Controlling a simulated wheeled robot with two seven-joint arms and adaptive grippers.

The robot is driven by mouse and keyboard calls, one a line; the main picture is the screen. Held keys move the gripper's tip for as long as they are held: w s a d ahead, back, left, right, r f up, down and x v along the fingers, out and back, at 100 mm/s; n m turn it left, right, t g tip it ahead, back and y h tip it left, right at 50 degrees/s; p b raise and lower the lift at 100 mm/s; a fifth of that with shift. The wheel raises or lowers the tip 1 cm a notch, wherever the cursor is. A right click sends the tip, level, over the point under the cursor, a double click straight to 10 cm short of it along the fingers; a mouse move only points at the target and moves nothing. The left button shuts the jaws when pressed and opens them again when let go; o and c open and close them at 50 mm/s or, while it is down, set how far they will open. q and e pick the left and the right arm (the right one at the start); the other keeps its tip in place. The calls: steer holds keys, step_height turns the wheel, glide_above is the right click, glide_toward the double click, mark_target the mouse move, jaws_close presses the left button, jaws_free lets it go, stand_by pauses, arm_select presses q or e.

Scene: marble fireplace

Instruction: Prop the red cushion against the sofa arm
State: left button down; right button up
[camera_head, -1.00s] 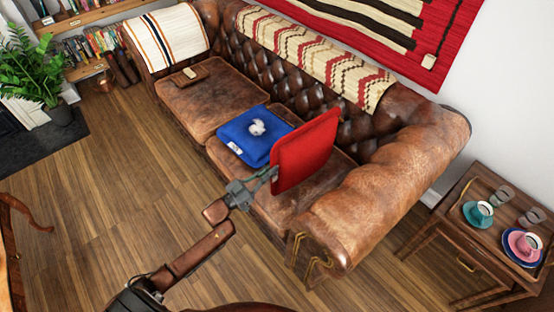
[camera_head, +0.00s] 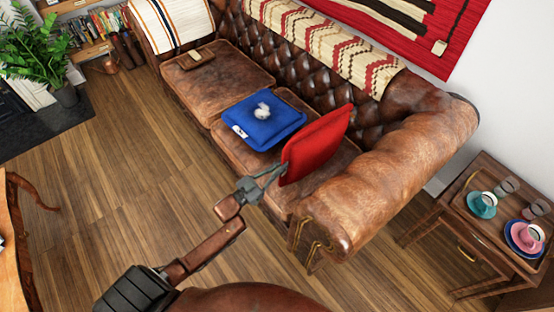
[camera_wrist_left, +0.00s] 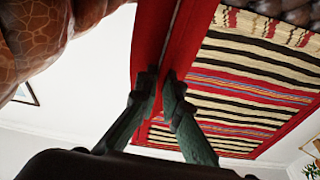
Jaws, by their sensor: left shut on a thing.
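The red cushion (camera_head: 316,146) stands on edge, tilted, over the right seat of the brown leather sofa. My left gripper (camera_head: 275,172) is shut on its near lower edge. In the left wrist view the two fingers (camera_wrist_left: 160,88) pinch the red cushion (camera_wrist_left: 178,40) along its seam. The sofa arm (camera_head: 390,175) is to the right of the cushion, with a gap of seat showing between them at the front. I cannot tell whether the cushion's lower edge touches the seat. My right gripper is not in view.
A blue cushion (camera_head: 264,120) with a small white fluffy thing (camera_head: 263,110) on it lies left of the red one. A side table (camera_head: 470,230) with cups and glasses stands right of the sofa. The wooden floor (camera_head: 110,200) in front is clear.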

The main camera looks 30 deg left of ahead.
arm_select(q)
steer(key=s+d+f+m+b, duration=0.1)
steer(key=s+d+f+m, duration=0.1)
steer(key=d, duration=0.4)
steer(key=shift+f+h, duration=0.3)
steer(key=shift+f, duration=0.55)
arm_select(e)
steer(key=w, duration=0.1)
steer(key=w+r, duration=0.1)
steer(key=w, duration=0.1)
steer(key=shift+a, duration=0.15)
arm_select(q)
steer(key=shift+s+f, duration=0.1)
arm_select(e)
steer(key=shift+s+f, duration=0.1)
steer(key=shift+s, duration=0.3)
arm_select(q)
steer(key=shift+f, duration=0.1)
steer(key=shift+f+b, duration=0.4)
steer(key=shift+f, duration=0.1)
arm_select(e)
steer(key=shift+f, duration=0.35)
arm_select(q)
steer(key=shift+d, duration=0.15)
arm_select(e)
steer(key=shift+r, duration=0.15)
